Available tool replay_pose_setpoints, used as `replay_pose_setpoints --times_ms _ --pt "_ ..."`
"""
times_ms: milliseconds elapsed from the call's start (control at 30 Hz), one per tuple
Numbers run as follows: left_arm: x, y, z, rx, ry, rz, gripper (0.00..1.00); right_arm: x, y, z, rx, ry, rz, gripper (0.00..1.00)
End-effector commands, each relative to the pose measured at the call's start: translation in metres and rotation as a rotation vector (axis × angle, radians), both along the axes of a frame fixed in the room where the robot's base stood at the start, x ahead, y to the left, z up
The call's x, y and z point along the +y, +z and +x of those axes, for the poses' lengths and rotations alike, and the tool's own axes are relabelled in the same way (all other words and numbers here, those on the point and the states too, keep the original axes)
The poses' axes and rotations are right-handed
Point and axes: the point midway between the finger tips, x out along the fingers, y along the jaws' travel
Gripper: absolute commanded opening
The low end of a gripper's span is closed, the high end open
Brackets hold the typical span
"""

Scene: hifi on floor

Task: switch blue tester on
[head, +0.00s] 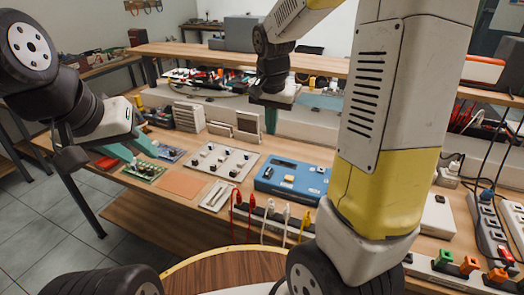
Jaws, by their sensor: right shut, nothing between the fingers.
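The blue tester (292,182) is a blue box on the workbench, right of the middle. Its top carries a dark display window and a few small controls. Whether any switch on it is on or off is too small to tell. My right gripper (271,125) points down behind the tester, a little to its left in the picture. Its teal fingers are shut with nothing between them, apart from the tester. My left gripper (145,155) is at the left over the bench, near the circuit boards. Its two teal fingers are spread apart and look empty. My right arm hides the area right of the tester.
A grey panel with knobs (222,161) lies left of the tester. Green and blue circuit boards (145,171) and an orange mat (181,184) lie further left. Red, white and yellow leads (285,220) hang along the front edge. Power strips (489,228) stand at the right. A shelf (340,67) crosses the back.

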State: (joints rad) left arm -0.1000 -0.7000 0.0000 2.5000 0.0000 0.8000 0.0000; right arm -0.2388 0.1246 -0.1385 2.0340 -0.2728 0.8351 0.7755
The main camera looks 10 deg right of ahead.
Motion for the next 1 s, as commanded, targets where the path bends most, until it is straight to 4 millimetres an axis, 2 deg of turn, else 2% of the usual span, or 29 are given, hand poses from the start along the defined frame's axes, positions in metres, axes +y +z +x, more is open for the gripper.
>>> replay_pose_setpoints --times_ms 100,200,733,867,1000 --pt "0.000 0.000 0.000 0.000 0.000 0.000 0.36 0.000 -0.017 0.015 0.026 -0.047 -0.025 0.00" --pt "0.000 0.000 0.000 0.000 0.000 0.000 0.36 0.000 -0.024 0.022 0.034 -0.069 -0.037 0.00" --pt "0.000 0.000 0.000 0.000 0.000 0.000 0.36 -0.001 -0.033 0.025 0.040 -0.081 -0.042 0.00" --pt "0.000 0.000 0.000 0.000 0.000 0.000 0.36 -0.003 -0.050 0.027 0.042 -0.081 -0.042 0.00" --pt "0.000 0.000 0.000 0.000 0.000 0.000 0.36 -0.006 -0.079 0.031 0.044 -0.080 -0.042 0.00"
